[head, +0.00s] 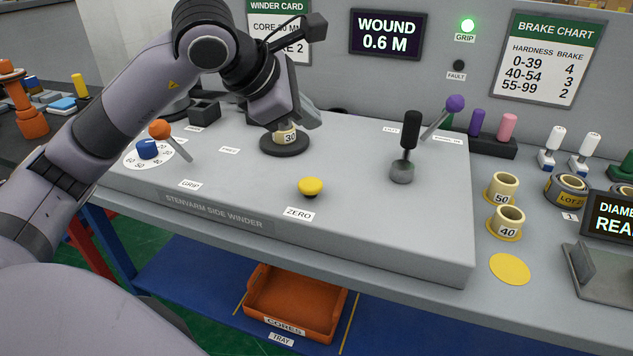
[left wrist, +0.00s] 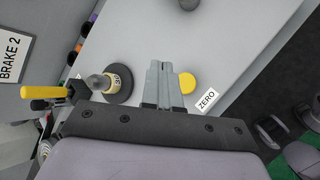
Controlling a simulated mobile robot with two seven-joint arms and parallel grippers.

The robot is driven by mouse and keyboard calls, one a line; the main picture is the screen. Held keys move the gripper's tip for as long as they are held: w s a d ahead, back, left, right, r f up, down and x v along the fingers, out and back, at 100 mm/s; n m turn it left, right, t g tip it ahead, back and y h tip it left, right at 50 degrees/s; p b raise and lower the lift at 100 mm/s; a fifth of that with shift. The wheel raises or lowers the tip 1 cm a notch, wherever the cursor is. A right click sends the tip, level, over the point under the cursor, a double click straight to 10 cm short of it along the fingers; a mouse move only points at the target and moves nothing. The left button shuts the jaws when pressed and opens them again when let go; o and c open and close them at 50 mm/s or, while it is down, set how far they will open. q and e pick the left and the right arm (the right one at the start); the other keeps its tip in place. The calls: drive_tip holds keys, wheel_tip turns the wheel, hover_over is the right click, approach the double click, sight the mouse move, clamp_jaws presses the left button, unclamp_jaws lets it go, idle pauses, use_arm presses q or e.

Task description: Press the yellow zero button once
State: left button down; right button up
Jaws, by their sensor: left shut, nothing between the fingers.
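The yellow zero button (head: 311,187) is a round domed cap on the grey winder top, just behind the ZERO label (head: 298,213). In the left wrist view the yellow button (left wrist: 187,82) shows beside the fingers, partly covered by them. My left gripper (head: 307,112) is shut and empty. In the head view it is behind and above the button, by the spindle with the core marked 30 (head: 287,135). In the left wrist view the shut fingers (left wrist: 160,66) lie between that core and the button. Contact with the button is not visible. My right gripper is not in view.
An orange-knobbed grip lever (head: 160,129) and a blue dial (head: 148,149) stand left of the button. A black-handled lever (head: 409,135) and a purple-knobbed lever (head: 454,104) stand to the right. The display reads WOUND 0.6 M (head: 387,34). The top's front right is clear.

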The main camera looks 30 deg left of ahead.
use_arm(q)
drive_tip(key=shift+f, duration=0.1)
idle(0.3)
drive_tip(key=b, duration=0.7)
hover_over(307, 186)
wheel_tip(307, 186, down, 8)
drive_tip(key=shift+r, duration=0.15)
drive_tip(key=shift+f, duration=0.45)
drive_tip(key=shift+f, duration=0.1)
idle(1.1)
drive_tip(key=shift+f+b, duration=0.3)
drive_tip(key=shift+b, duration=0.3)
